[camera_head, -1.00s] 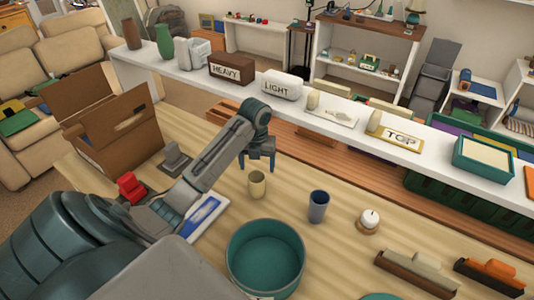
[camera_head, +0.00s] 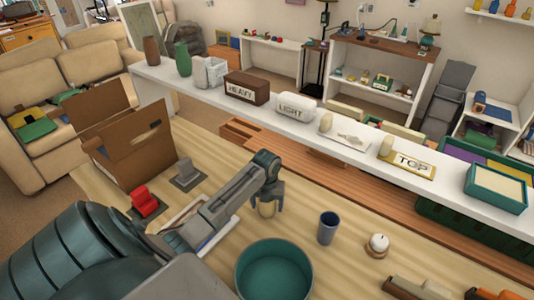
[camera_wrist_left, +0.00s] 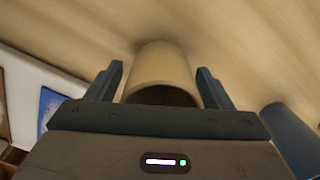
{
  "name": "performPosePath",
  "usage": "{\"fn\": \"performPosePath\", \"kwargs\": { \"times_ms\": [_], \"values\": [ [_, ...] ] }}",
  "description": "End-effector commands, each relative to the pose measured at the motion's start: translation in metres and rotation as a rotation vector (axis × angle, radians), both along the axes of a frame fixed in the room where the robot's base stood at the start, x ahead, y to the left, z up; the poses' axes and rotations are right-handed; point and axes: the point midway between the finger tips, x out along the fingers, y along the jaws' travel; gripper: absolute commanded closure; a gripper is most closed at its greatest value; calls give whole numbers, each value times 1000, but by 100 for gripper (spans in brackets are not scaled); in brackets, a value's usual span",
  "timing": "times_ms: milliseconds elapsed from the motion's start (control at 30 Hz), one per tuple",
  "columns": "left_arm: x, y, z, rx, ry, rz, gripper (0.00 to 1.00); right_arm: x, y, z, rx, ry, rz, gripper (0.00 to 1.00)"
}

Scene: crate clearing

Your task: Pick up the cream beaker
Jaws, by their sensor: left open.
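The cream beaker (camera_head: 267,209) stands upright on the wooden table, partly hidden behind my left gripper (camera_head: 268,200) in the head view. In the left wrist view the beaker (camera_wrist_left: 162,75) lies between the two fingers of the left gripper (camera_wrist_left: 160,85), its dark mouth facing the palm. The fingers are open, one on each side, and a gap shows beside the beaker. My right gripper is in neither view.
A blue cup (camera_head: 327,228) stands to the right of the beaker, with a white candle-like piece (camera_head: 378,244) beyond it. A teal round bin (camera_head: 238,268) stands in front. A cardboard box (camera_head: 135,158), a red object (camera_head: 145,202) and a grey object (camera_head: 186,174) are at left.

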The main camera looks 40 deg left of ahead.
Motion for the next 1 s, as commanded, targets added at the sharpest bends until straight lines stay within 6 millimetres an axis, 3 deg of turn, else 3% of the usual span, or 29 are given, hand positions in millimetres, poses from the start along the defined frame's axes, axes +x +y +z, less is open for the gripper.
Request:
{"fn": "performPosePath", "kwargs": {
  "times_ms": [133, 167, 400, 767, 1000],
  "values": [
    [0, 0, 0, 0, 0, 0, 26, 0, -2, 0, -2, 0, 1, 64],
    [0, 0, 0, 0, 0, 0, 30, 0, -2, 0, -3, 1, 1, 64],
    [0, 0, 0, 0, 0, 0, 77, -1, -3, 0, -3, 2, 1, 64],
    [1, 0, 4, 1, -3, -1, 79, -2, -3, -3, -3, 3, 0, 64],
    [2, 1, 27, 2, -6, -1, 79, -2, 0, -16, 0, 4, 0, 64]
  ]
}}
